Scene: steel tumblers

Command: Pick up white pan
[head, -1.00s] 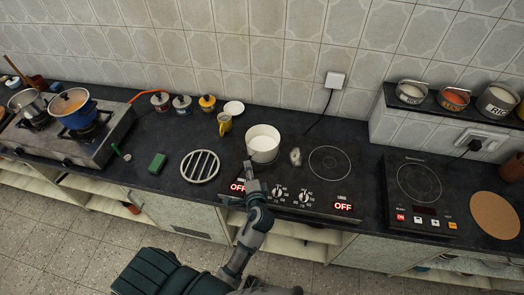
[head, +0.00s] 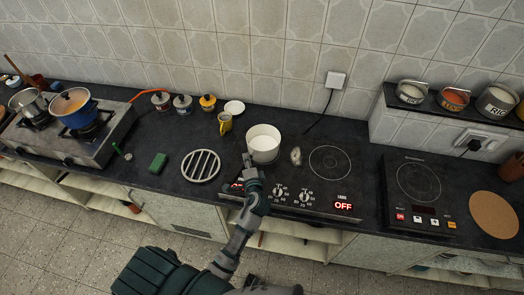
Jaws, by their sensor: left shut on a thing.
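The white pan (head: 264,138) stands upright and empty on the left burner of the black two-burner cooktop, near the middle of the head view. My left gripper (head: 248,161) is at the near-left side of the pan, pointing toward the back wall. It is shut on the pan's handle, which is mostly hidden by the fingers. My right gripper is not in view.
A round metal trivet (head: 201,166) and a green sponge (head: 158,163) lie to the left. A single hob (head: 419,184) is at the right.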

